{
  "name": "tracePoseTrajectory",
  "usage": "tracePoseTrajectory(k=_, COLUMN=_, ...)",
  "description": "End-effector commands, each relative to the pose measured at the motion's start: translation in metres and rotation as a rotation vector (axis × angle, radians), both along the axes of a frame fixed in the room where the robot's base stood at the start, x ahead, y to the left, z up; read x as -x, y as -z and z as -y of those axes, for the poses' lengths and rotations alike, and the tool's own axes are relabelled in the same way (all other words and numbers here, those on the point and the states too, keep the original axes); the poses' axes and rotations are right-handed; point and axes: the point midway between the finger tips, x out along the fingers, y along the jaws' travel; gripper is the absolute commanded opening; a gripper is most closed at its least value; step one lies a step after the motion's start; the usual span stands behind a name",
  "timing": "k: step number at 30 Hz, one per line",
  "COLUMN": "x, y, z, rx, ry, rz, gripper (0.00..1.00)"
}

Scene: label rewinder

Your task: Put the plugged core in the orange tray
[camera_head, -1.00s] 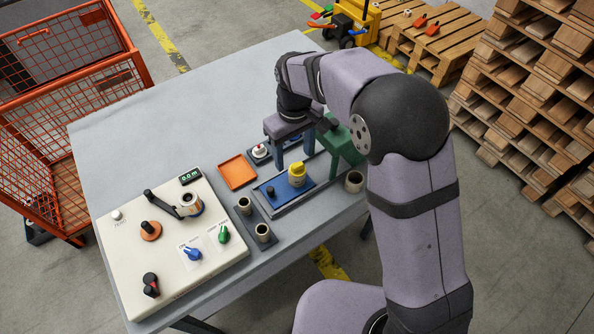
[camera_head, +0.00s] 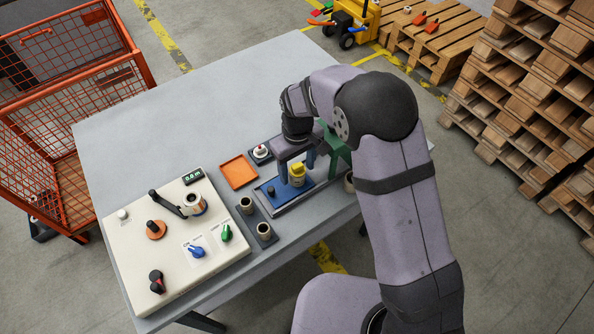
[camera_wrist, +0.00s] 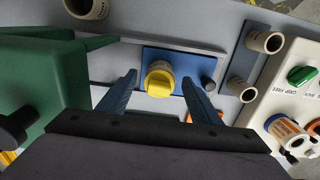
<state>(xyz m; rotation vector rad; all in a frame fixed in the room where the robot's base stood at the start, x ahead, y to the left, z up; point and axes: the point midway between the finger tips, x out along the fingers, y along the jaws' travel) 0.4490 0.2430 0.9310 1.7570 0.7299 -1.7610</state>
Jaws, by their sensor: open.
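The plugged core, a pale core with a yellow plug (camera_head: 298,177), stands upright on a blue plate (camera_head: 266,196). In the wrist view its yellow plug (camera_wrist: 157,88) shows between my two fingers, with a gap on either side. My gripper (camera_head: 296,167) is open above the core, with its fingers pointing down; it also shows in the wrist view (camera_wrist: 159,80). Whether the fingertips are level with the core is unclear. The orange tray (camera_head: 238,172) lies flat and empty, left of the blue plate. Only an orange sliver shows in the wrist view, behind the right finger.
A dark peg (camera_head: 271,190) stands on the blue plate near the core. A green block (camera_head: 337,152) is close on the gripper's right. The rewinder panel (camera_head: 175,255) is at left.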

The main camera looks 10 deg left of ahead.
Motion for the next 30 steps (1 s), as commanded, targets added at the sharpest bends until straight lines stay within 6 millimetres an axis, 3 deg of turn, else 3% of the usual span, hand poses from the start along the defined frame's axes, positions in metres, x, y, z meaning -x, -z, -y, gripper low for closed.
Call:
tracePoseTrajectory(k=6, x=0.000, y=0.013, z=0.000, rx=-0.001, ry=0.000, rz=0.001, gripper=0.58)
tracePoseTrajectory(k=12, x=0.000, y=0.014, z=-0.001, rx=-0.001, ry=0.000, rz=0.002, gripper=0.58)
tracePoseTrajectory(k=13, x=0.000, y=0.014, z=-0.001, rx=-0.001, ry=0.000, rz=0.002, gripper=0.56)
tracePoseTrajectory(k=18, x=0.000, y=0.014, z=-0.001, rx=-0.001, ry=0.000, rz=0.001, gripper=0.15)
tracePoseTrajectory(k=30, x=-0.001, y=0.012, z=-0.001, rx=-0.001, ry=0.000, rz=0.003, gripper=0.11)
